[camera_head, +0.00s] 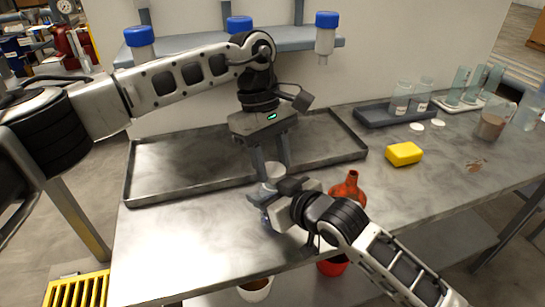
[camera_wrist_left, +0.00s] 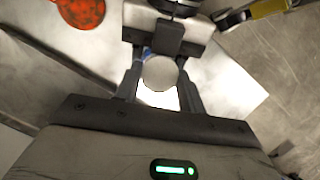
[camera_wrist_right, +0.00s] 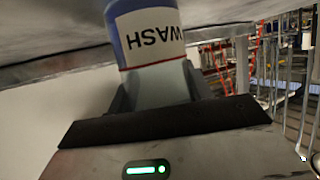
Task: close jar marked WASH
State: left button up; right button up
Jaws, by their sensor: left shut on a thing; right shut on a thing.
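The jar marked WASH (camera_wrist_right: 148,35) is between the fingers of my right gripper (camera_wrist_right: 155,88). Its blue, white and red label reads upside down in the right wrist view. In the head view my right gripper (camera_head: 274,203) hides most of the jar at the bench's front edge. My left gripper (camera_head: 271,166) points down from above, with its fingers shut on a round white lid (camera_wrist_left: 159,73). The lid also shows in the head view (camera_head: 274,171), just above and behind the right gripper. Whether the lid touches the jar's mouth is hidden.
An orange flask-like vessel (camera_head: 350,188) stands close right of the right gripper, and a yellow sponge (camera_head: 404,153) lies farther right. A shallow metal tray (camera_head: 165,190) is behind. Blue-capped bottles hang above.

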pick_arm(q)
jog(key=shift+s+d+f, duration=0.15)
jog(key=shift+d+f, duration=0.05)
jog(key=shift+f, duration=0.35)
jog(key=m, duration=0.3)
jog(key=shift+d+g+y, duration=0.1)
jog(key=shift+g+y, duration=0.2)
jog(key=shift+g, duration=0.1)
jog(key=o, duration=0.9)
jog(key=shift+r, duration=0.1)
